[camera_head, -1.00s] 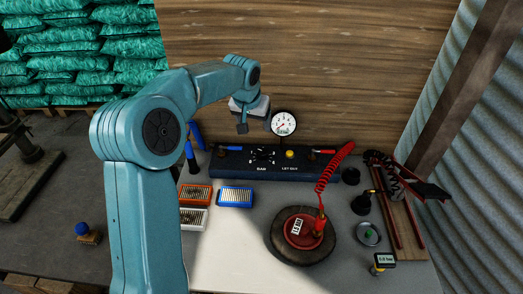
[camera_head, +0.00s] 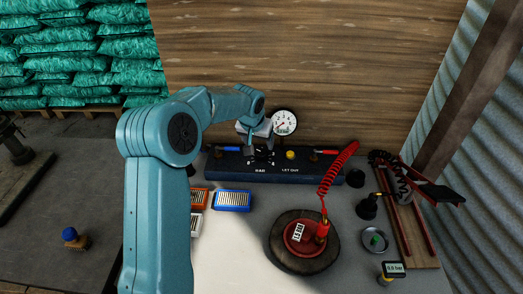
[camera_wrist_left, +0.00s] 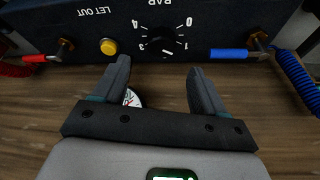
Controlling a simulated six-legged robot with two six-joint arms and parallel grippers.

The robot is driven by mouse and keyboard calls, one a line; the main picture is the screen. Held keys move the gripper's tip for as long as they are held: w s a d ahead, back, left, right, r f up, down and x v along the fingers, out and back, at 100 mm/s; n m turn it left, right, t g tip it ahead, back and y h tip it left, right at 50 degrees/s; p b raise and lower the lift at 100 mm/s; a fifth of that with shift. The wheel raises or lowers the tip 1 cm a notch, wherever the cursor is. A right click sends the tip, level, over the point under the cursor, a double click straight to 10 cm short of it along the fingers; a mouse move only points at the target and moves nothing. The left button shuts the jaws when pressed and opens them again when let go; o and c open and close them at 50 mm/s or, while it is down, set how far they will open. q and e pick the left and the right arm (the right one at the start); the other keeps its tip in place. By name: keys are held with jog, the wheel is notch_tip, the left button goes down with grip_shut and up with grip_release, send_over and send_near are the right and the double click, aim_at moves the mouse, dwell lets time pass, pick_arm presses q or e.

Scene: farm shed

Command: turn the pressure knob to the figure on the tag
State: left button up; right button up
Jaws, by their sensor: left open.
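The pressure knob (camera_head: 263,153) is a black dial on the dark blue panel (camera_head: 225,170), above the word BAR. In the left wrist view the knob (camera_wrist_left: 158,40) shows with white figures around it. My left gripper (camera_head: 258,140) is open, just above and in front of the knob. In the wrist view its two fingers (camera_wrist_left: 158,76) stand apart, with the knob beyond their tips; I see no contact. A white tag (camera_head: 299,233) lies on the red round part (camera_head: 307,247); its figure is too small to read surely. My right gripper is not in view.
A round gauge (camera_head: 284,122) stands behind the panel. A yellow button (camera_head: 291,155) and a red lever (camera_head: 326,152) are right of the knob. A coiled red hose (camera_head: 335,180) rises from the red part. A small display (camera_head: 394,268) sits at the right.

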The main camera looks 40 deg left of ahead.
aim_at(261, 152)
pick_arm(q)
jog(key=p+x, duration=0.1)
jog(key=x, duration=0.6)
jog(key=shift+w+a+f, duration=0.1)
jog(key=shift+a+f, duration=0.05)
jog(key=shift+f, duration=0.3)
jog(key=shift+f, duration=0.1)
jog(key=shift+c, duration=1.3)
jog(key=c, duration=0.8)
